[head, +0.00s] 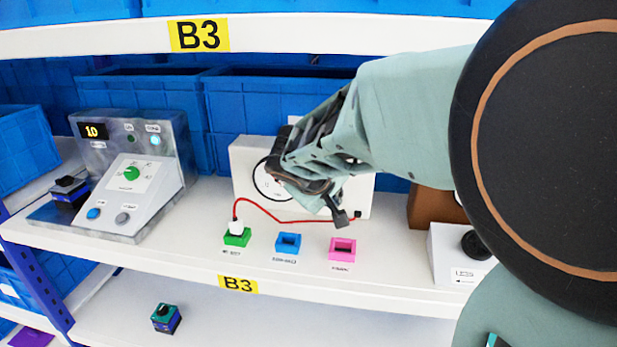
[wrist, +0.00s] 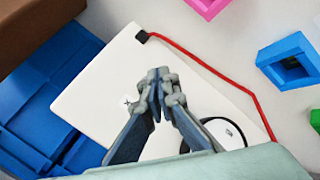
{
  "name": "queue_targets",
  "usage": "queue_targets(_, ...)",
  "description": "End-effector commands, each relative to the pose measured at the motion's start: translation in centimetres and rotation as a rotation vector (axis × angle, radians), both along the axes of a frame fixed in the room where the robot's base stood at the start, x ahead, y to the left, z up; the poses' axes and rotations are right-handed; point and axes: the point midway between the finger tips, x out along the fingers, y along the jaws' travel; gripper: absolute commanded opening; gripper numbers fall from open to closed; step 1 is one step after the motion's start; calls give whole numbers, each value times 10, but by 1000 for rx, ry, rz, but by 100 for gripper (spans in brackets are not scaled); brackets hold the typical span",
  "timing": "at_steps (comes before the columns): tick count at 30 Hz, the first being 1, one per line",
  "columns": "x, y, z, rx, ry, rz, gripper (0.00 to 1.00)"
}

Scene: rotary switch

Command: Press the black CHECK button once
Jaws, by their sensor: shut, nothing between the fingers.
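My gripper (head: 340,216) is shut and empty, pointing down in front of a white box (head: 252,160) at the middle of the shelf. In the wrist view its fingertips (wrist: 158,76) meet over the white box's face (wrist: 90,100). I cannot read the word CHECK on any button. A grey console (head: 165,200) at the left has a blue button (head: 93,213), a grey button (head: 122,218) and a green knob (head: 131,173). A black round part (head: 475,245) shows on a white box (head: 445,265) at the right, partly hidden by my arm.
A red cable (head: 285,220) runs from a white plug in a green socket (head: 238,237) to the middle white box. Blue (head: 288,243) and pink (head: 342,249) sockets stand beside it. Blue bins line the back, and an upper shelf (head: 300,35) crosses above.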

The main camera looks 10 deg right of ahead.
Motion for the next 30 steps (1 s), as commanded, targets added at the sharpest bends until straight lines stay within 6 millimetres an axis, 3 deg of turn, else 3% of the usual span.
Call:
queue_targets(14, -8, 3, -1, 0, 1, 0, 0)
queue_targets(30, -52, 17, 1, 0, -4, 1, 0)
